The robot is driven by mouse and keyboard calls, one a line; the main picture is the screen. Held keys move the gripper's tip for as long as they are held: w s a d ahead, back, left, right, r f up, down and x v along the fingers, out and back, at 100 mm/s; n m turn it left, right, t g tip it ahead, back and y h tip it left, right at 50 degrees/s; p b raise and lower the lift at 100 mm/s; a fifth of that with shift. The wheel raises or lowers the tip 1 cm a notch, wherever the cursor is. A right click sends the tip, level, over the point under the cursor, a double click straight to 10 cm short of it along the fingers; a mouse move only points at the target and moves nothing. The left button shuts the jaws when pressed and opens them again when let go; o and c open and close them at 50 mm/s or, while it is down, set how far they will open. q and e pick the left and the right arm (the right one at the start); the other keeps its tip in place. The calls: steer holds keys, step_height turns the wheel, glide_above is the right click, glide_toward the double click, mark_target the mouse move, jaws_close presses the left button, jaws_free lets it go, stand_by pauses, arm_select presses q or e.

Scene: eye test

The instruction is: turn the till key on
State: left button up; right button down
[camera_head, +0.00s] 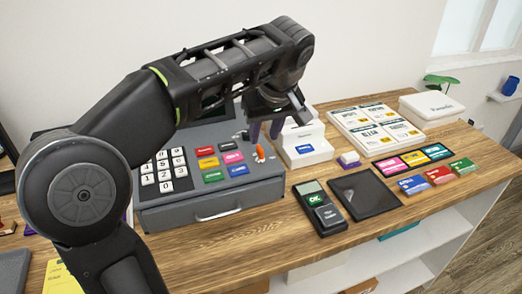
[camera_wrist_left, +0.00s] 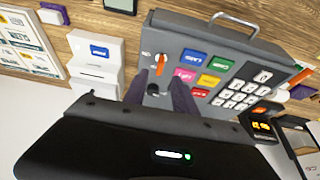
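The grey till (camera_head: 215,205) stands on the wooden counter with a number keypad and coloured buttons. Its orange key (camera_head: 260,152) sits at the panel's right end, roughly upright in the head view. The key also shows in the left wrist view (camera_wrist_left: 161,65), close to the fingertips. My left gripper (camera_head: 264,137) reaches down over that end of the panel. Its two dark purple fingers, also in the left wrist view (camera_wrist_left: 160,80), are apart with a gap around the key's line. I cannot tell whether they touch the key. My right gripper is not in view.
A white printer-like box (camera_head: 304,145) stands close right of the till. A card terminal (camera_head: 320,207) and a black tablet (camera_head: 365,194) lie in front. Bare counter (camera_head: 230,238) lies before the till.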

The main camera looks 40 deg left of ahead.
mark_target(261, 148)
arm_select(q)
steer(key=x, duration=0.6)
steer(key=shift+f+b, duration=0.2)
steer(key=shift+b, duration=0.2)
jaws_close()
